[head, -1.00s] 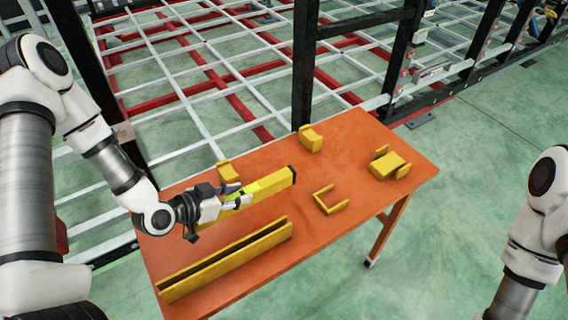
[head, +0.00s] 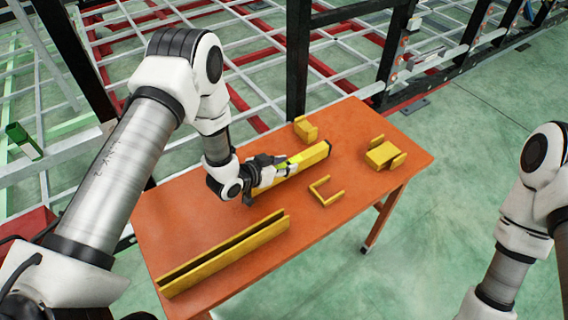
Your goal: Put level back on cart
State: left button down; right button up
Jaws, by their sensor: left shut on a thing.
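The level is a long yellow bar (head: 311,155) with a dark end cap. My left gripper (head: 287,170) is shut on its near left end. The level lies low over the cart, an orange table top (head: 365,226); I cannot tell whether it touches the surface. My right arm shows at the right edge, but its gripper is out of the picture.
A long yellow channel (head: 225,255) lies along the cart's front left. A yellow U-shaped bracket (head: 326,192), a yellow block (head: 306,129) and another yellow piece (head: 384,154) are on the cart. A black post (head: 298,60) and white frame stand behind.

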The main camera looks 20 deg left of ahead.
pick_arm(q)
jog(key=shift+w+f, duration=0.1)
jog(key=shift+f, duration=0.5)
jog(key=shift+w+a+f, duration=0.1)
jog(key=shift+f, duration=0.15)
jog(key=c, duration=0.7)
grip_release()
jog(key=b+v, duration=0.2)
jog(key=v, duration=0.9)
jog(key=shift+a, duration=0.1)
jog(key=shift+s+a+r, duration=0.15)
jog(key=shift+s+r, duration=0.15)
jog(key=shift+s, duration=0.2)
jog(key=shift+w, duration=0.1)
